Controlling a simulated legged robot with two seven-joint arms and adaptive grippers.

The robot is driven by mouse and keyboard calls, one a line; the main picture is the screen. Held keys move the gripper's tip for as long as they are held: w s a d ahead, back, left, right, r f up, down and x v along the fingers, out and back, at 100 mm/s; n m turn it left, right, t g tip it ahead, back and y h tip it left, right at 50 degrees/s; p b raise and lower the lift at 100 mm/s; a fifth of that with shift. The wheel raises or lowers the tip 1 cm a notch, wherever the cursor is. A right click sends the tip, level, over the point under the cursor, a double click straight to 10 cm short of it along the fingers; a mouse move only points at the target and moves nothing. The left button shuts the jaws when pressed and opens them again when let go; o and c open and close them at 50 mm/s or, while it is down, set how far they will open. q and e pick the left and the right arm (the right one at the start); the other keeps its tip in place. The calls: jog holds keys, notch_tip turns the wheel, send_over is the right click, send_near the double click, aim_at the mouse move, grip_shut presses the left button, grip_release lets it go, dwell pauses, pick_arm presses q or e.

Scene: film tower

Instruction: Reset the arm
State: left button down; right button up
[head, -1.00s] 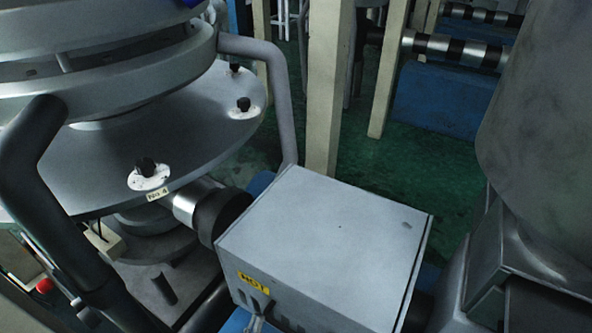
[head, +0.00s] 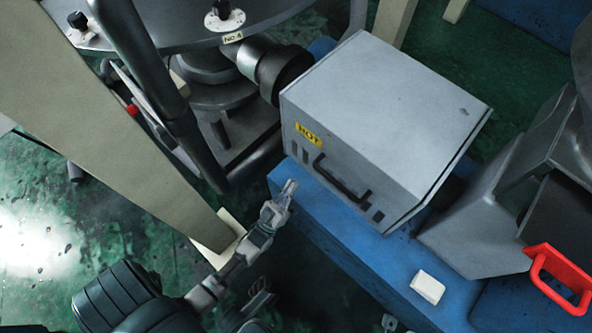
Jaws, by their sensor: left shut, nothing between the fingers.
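My left arm comes in from the lower left. Its gripper (head: 287,190) is shut and empty, its tips pointing up and to the right. In the picture it lies just below the front left corner of a grey metal box (head: 385,110) with a yellow HOT label (head: 308,134) and a dark handle (head: 340,182). I cannot tell whether the gripper touches anything.
The box stands on a blue base (head: 345,225) with a small white block (head: 427,287) on it. A red handle (head: 560,280) is at the lower right. A beige post (head: 110,120) crosses the left side. A round machine plate (head: 180,22) is at the top. Green floor shows between.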

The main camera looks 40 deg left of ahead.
pick_arm(q)
jog(key=v, duration=0.2)
jog(key=shift+s+f, duration=0.25)
jog(key=shift+s, duration=0.05)
jog(key=shift+r, duration=0.1)
